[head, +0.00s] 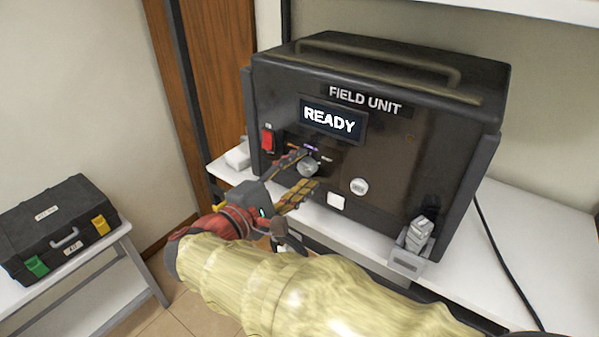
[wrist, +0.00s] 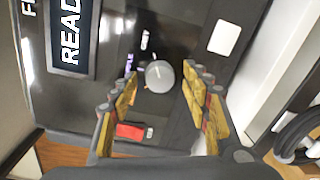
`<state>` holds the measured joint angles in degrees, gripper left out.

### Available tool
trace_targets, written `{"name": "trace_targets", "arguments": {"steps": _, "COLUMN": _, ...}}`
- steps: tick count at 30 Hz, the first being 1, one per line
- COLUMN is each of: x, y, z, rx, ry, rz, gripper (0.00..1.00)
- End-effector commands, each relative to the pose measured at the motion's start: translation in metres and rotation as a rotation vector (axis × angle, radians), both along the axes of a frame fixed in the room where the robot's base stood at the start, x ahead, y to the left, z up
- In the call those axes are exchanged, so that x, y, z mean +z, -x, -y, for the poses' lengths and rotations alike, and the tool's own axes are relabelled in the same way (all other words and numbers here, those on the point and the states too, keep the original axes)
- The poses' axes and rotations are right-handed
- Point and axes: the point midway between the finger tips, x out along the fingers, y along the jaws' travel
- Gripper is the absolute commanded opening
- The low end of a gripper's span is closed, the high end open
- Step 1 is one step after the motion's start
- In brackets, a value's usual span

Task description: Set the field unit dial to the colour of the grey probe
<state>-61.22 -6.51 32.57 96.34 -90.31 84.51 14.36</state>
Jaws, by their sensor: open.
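The field unit (head: 385,150) is a black box on a white bench, and its screen reads READY. Its dial (head: 308,168) is a round grey knob with small orange, purple and white labels by it; it also shows in the wrist view (wrist: 159,76). My gripper (head: 304,172) is open, with one finger on either side of the dial; in the wrist view (wrist: 160,82) there are gaps between the fingers and the knob. A grey piece, perhaps the grey probe (head: 421,233), stands in a light grey holder at the unit's lower right. I see no clear colour mark on it.
A red switch (head: 267,140) sits left of the dial, and a round white button (head: 359,187) sits to its right. A black case (head: 58,225) with green and yellow latches lies on a side table. A black cable (head: 505,265) runs along the bench's right.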

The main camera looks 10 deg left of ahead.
Motion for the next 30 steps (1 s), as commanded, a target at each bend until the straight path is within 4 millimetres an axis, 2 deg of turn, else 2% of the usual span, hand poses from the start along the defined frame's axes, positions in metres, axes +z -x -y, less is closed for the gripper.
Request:
{"name": "trace_targets", "arguments": {"steps": 8, "x": 0.001, "y": 0.008, "z": -0.005, "rx": 0.002, "ry": 0.000, "rz": 0.000, "gripper": 0.47}}
{"name": "trace_targets", "arguments": {"steps": 21, "x": 0.004, "y": 0.083, "z": -0.039, "rx": 0.004, "ry": 0.000, "rz": 0.000, "gripper": 0.47}}
{"name": "trace_targets", "arguments": {"steps": 25, "x": 0.005, "y": 0.099, "z": -0.045, "rx": 0.003, "ry": 0.000, "rz": -0.001, "gripper": 0.47}}
{"name": "trace_targets", "arguments": {"steps": 30, "x": 0.005, "y": 0.108, "z": -0.049, "rx": 0.000, "ry": 0.000, "rz": 0.000, "gripper": 0.47}}
